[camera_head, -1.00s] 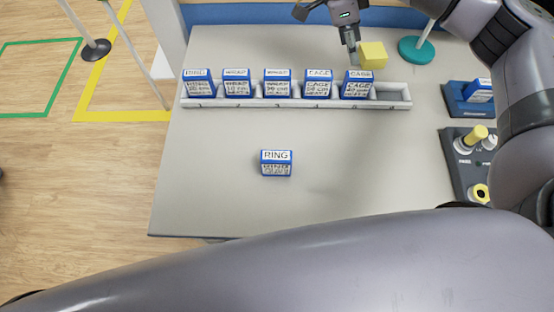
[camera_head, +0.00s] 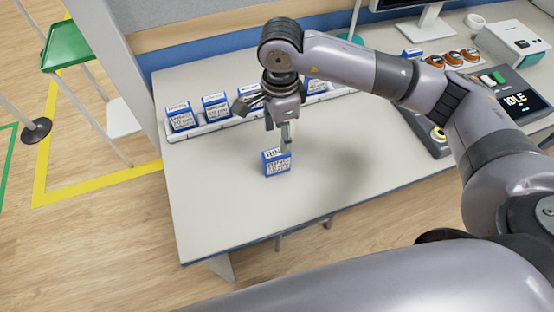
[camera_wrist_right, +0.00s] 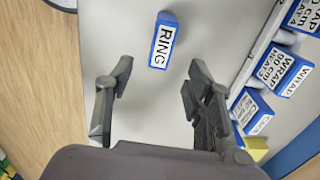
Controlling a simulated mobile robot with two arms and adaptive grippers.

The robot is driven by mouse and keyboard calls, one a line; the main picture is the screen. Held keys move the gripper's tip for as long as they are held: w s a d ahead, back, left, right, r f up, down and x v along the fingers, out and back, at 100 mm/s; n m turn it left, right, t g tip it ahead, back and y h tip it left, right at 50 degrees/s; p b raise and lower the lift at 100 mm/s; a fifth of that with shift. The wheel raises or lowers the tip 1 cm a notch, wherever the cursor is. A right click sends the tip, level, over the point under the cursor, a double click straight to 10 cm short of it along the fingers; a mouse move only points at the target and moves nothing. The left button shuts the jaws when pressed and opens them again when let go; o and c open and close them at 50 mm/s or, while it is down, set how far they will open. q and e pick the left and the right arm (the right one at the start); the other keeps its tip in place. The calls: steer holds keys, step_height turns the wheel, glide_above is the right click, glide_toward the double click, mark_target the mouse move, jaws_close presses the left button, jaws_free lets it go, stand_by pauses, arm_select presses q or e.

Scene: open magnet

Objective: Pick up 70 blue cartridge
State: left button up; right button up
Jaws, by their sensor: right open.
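A blue cartridge with a white "RING" label (camera_head: 276,164) stands alone on the bare table, in front of the rack. Its smaller print is too small to read. In the right wrist view the same RING cartridge (camera_wrist_right: 163,40) lies beyond the fingertips, near the line between them. My right gripper (camera_head: 286,134) is just above and behind this cartridge in the head view. In the wrist view its two fingers (camera_wrist_right: 155,82) are spread with nothing between them. More blue cartridges, such as one at the rack's left end (camera_head: 180,117), sit in the white rack (camera_head: 222,126). My left gripper does not show.
A yellow block (camera_wrist_right: 256,147) shows near the rack. The table front (camera_head: 220,215) is clear.

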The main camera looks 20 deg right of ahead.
mark_target(277, 159)
steer(key=f, duration=0.3)
steer(key=f+p, duration=0.1)
steer(key=f, duration=0.2)
steer(key=shift+s+a, duration=0.1)
steer(key=shift+a, duration=0.1)
steer(key=shift+f, duration=0.5)
step_height(277, 159, down, 4)
steer(key=shift+a+f+p, duration=0.15)
steer(key=shift+f+p, duration=0.05)
steer(key=shift+p, duration=0.7)
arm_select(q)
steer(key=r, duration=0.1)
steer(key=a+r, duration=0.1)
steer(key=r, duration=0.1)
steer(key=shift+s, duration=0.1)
arm_select(e)
steer(key=shift+w+f, duration=0.2)
steer(key=shift+f, duration=0.05)
steer(key=shift+c, duration=0.3)
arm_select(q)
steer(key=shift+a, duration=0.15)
arm_select(e)
jaws_close()
